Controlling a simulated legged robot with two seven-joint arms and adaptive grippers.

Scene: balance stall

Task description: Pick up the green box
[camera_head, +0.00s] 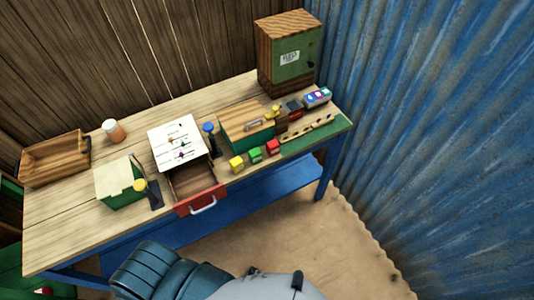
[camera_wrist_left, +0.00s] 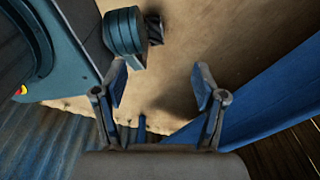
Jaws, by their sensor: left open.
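Two larger things are also green: a box with a cream lid (camera_head: 120,182) at the left and a case with a wooden lid (camera_head: 247,127) behind the small boxes. My left gripper (camera_wrist_left: 160,80) shows only in its wrist view, with its fingers apart and nothing between them. It points at the sandy floor, away from these boxes. My right gripper is in neither view.
A red-fronted drawer (camera_head: 201,201) stands open at the table's front. A wooden tray (camera_head: 55,158), a white and orange jar (camera_head: 114,130) and a tall cabinet (camera_head: 288,55) stand towards the back. Corrugated blue wall (camera_head: 430,120) closes the right side.

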